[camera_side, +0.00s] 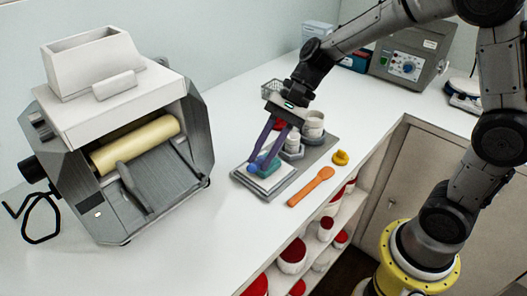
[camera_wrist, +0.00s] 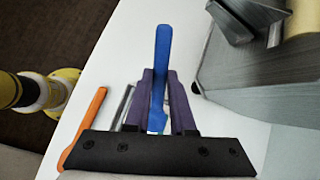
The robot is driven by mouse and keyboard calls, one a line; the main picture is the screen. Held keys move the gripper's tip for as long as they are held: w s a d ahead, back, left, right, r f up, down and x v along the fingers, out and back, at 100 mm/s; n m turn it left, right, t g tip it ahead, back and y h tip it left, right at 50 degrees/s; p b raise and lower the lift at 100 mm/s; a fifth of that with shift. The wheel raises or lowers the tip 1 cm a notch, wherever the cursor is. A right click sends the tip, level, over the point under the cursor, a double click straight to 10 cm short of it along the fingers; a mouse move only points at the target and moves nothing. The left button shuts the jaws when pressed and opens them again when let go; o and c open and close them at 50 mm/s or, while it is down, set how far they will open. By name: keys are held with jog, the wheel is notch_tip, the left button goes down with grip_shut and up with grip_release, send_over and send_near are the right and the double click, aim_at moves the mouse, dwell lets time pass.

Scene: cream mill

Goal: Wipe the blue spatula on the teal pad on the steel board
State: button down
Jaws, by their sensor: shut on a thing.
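My gripper (camera_side: 259,160) has two long purple fingers that point down and are shut on the blue spatula (camera_wrist: 162,62). The wrist view shows the spatula between the fingers (camera_wrist: 158,102), sticking out well past them. In the side view only a small blue part of the spatula (camera_side: 253,168) shows at the fingertips. The teal pad (camera_side: 271,160) lies on the steel board (camera_side: 317,152), right by the fingertips and partly hidden by them. I cannot tell whether the spatula touches the pad.
An orange spatula (camera_side: 311,187) lies on the bench near its front edge, with a yellow piece (camera_side: 340,158) close by. White jars (camera_side: 314,124) stand behind the pad. The mill (camera_side: 125,135) fills the left. Shelves with red-lidded jars (camera_side: 293,255) are below the edge.

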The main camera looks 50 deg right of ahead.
jog(key=shift+s+a, duration=0.3)
jog(key=shift+a, duration=0.2)
jog(key=shift+w+d, duration=0.4)
jog(key=shift+d, duration=0.3)
jog(key=shift+a, duration=0.1)
jog(key=shift+s+a, duration=0.4)
jog(key=shift+a, duration=0.2)
jog(key=shift+w+d, duration=0.4)
jog(key=shift+d, duration=0.3)
jog(key=shift+a, duration=0.1)
jog(key=shift+s+a, duration=0.4)
jog(key=shift+a, duration=0.2)
